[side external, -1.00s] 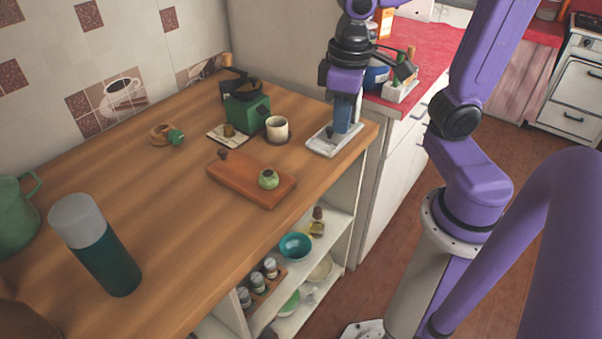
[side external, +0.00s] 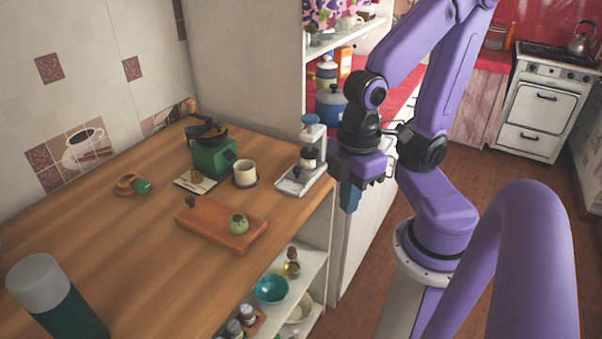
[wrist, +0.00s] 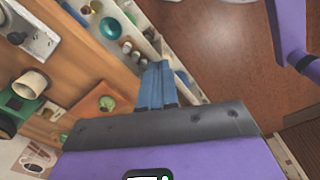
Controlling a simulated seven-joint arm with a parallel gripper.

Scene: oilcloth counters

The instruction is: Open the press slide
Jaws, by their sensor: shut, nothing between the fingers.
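The press (side external: 309,157) stands at the right end of the wooden counter. It has a pale base plate, an upright post, a dark middle part and a blue-grey top. I cannot tell its slide's exact position. My gripper (side external: 349,199) is to the right of the press, apart from it, past the counter's right edge and pointing down. Its blue fingers (wrist: 157,86) are together with nothing between them. In the wrist view the pale base of the press (wrist: 32,32) shows at the upper left, cut off by the frame.
A green grinder (side external: 212,157), a cream cup (side external: 245,173) and a brown board (side external: 215,226) with a green round item (side external: 238,224) stand left of the press. Open shelves below hold a teal bowl (side external: 271,289). The red counter (side external: 399,95) is behind my arm.

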